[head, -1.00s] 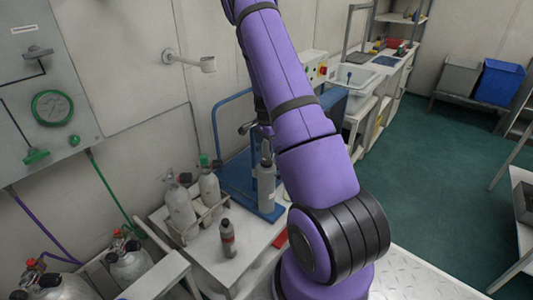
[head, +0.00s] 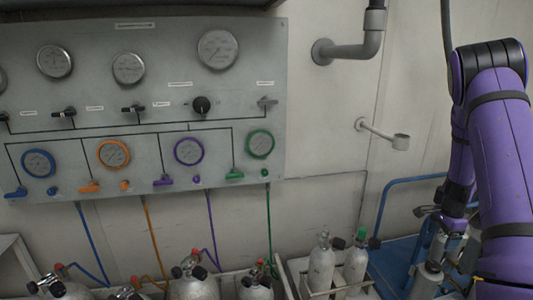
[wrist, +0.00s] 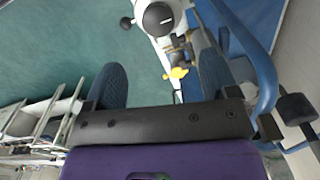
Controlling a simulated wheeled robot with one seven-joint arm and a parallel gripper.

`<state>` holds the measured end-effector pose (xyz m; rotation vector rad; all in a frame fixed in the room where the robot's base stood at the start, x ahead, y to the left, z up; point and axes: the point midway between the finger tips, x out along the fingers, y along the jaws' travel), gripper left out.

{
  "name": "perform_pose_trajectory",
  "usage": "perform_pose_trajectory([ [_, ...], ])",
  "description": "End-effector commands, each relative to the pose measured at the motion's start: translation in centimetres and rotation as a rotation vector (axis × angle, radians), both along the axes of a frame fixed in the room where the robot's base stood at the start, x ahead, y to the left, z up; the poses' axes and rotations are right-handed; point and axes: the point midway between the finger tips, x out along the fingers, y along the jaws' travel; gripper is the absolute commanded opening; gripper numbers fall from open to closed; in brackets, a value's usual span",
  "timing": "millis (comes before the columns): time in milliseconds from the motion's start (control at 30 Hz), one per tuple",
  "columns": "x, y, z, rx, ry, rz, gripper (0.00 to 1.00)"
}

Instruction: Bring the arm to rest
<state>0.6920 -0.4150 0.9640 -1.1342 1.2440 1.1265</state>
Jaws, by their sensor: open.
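My purple arm (head: 500,150) stands bent at the right edge of the head view, its forearm hanging down. My gripper (wrist: 158,75) is open in the wrist view, with its two dark blue finger pads wide apart and nothing held between them. In the head view the gripper end is small and partly hidden by my arm, beside the blue stand.
The grey air panel (head: 140,190) with several gauges covers the left wall. Gas cylinders (head: 195,288) stand below it. A wall bracket (head: 385,133) sticks out left of my arm. A blue tube rail (wrist: 262,75) runs close right of the gripper. Green floor (wrist: 70,60) is open left.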

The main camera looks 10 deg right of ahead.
Motion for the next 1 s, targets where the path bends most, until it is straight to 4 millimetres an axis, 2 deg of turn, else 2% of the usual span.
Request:
perform_pose_trajectory([
  [233, 1.2, 5.7, 8.2, 0.017, -0.082, 0.195, 0.80],
  [467, 0.4, 11.8, 15.9, 0.017, -0.157, 0.416, 0.80],
  [600, -1.0, 15.4, 20.1, 0.007, -0.197, 0.553, 0.80],
  [767, -3.2, 19.4, 24.4, -0.015, -0.239, 0.714, 0.80],
  [1000, -7.8, 24.8, 29.5, -0.069, -0.292, 0.954, 0.80],
])
